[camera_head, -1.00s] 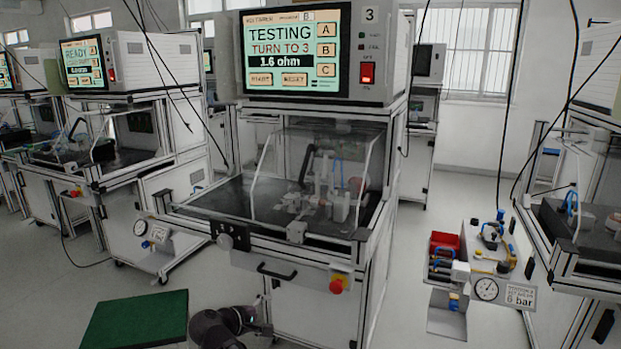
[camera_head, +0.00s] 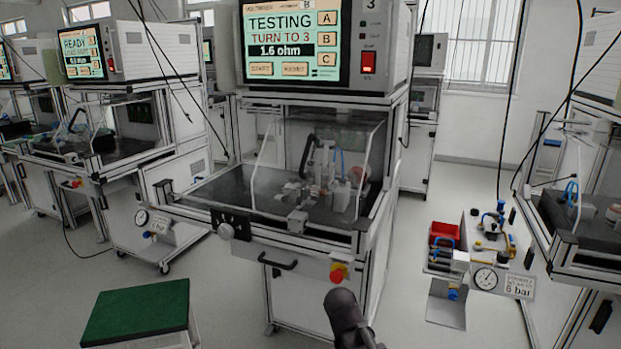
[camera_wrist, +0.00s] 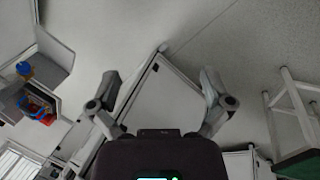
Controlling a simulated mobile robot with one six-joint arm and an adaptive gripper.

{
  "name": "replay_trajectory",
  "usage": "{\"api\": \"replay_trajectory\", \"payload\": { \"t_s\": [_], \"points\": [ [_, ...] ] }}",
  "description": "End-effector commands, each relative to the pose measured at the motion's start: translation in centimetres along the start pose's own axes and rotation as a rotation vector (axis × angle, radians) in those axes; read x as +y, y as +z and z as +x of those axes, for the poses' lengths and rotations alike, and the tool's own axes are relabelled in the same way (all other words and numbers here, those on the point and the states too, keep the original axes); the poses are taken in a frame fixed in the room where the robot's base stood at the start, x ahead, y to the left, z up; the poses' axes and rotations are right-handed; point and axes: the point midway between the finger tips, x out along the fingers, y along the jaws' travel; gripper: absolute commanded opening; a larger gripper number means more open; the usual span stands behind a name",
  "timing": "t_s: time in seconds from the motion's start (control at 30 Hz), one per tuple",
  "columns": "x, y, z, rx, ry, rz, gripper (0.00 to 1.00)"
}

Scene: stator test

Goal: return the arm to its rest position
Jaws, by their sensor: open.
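My gripper (camera_wrist: 160,92) shows in the wrist view with its two fingers spread wide apart. Nothing is between the fingers. Behind them are the pale floor and a white cabinet panel (camera_wrist: 160,95) with a dark edge. In the head view, a dark rounded part of my arm (camera_head: 345,312) shows at the bottom, in front of the middle test station's lower cabinet. The gripper's fingers cannot be made out in that view.
The middle test station (camera_head: 290,225) has a rotary knob (camera_head: 226,232), a handle and a red-yellow button (camera_head: 338,272). Its screen (camera_head: 292,45) reads "TESTING, TURN TO 3, 1.6 ohm". A green-topped stool (camera_head: 135,308) stands at left. A pressure gauge (camera_head: 485,278) and red bin (camera_head: 444,232) are at right.

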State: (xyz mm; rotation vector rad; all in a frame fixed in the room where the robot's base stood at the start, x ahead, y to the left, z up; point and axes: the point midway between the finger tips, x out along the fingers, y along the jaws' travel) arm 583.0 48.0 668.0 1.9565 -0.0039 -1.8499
Motion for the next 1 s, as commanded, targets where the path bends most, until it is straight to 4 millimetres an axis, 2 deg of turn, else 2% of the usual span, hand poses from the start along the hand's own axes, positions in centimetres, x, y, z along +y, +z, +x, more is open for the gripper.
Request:
{"api": "replay_trajectory", "payload": {
  "t_s": [0.03,0.2,0.57,1.0],
  "points": [
    [0.6,1.1,0.4,-0.01,-0.039,0.042,1.0],
    [1.6,3.2,1.3,-0.032,-0.157,0.157,1.0],
    [2.7,5.9,1.9,-0.056,-0.318,0.315,1.0],
    [4.4,5.8,-3.5,-0.056,-0.32,0.316,1.0]
  ]
}}
